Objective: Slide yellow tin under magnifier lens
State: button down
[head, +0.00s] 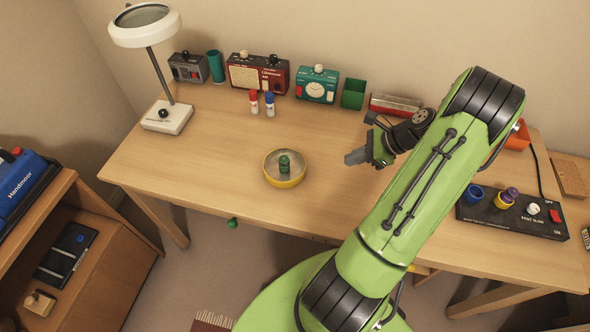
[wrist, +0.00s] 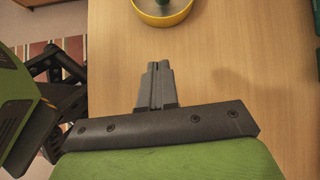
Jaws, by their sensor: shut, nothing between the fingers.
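The yellow tin (head: 284,182) is a shallow round tin with a pale inside and a green knobbed piece standing in its middle. It sits on the desk left of my gripper (head: 357,157). The tin's near edge also shows at the top of the wrist view (wrist: 160,20). My gripper (wrist: 157,70) is shut and empty above the desk, apart from the tin. The magnifier (head: 145,22) stands at the desk's far left, its round white-rimmed lens raised on a thin stem over a white square base (head: 167,117).
The desk (head: 215,135) is clear between tin and magnifier base. A black control panel (head: 512,212) lies at the right.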

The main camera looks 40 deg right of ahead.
jog(key=f+m, duration=0.1)
jog(key=f, duration=0.1)
jog(key=b, duration=0.3)
send_near(305, 174)
jog(key=f, duration=0.2)
jog(key=shift+s+a+f+t, duration=0.3)
jog(key=shift+s+a+f, duration=0.05)
jog(key=shift+s+a, duration=0.05)
jog(key=shift+w+a+r, duration=0.15)
jog(key=shift+w+a, duration=0.65)
jog(key=shift+w, duration=0.3)
jog(key=shift+w+a, duration=0.3)
jog(key=shift+w, duration=0.1)
jog(key=shift+r, duration=0.1)
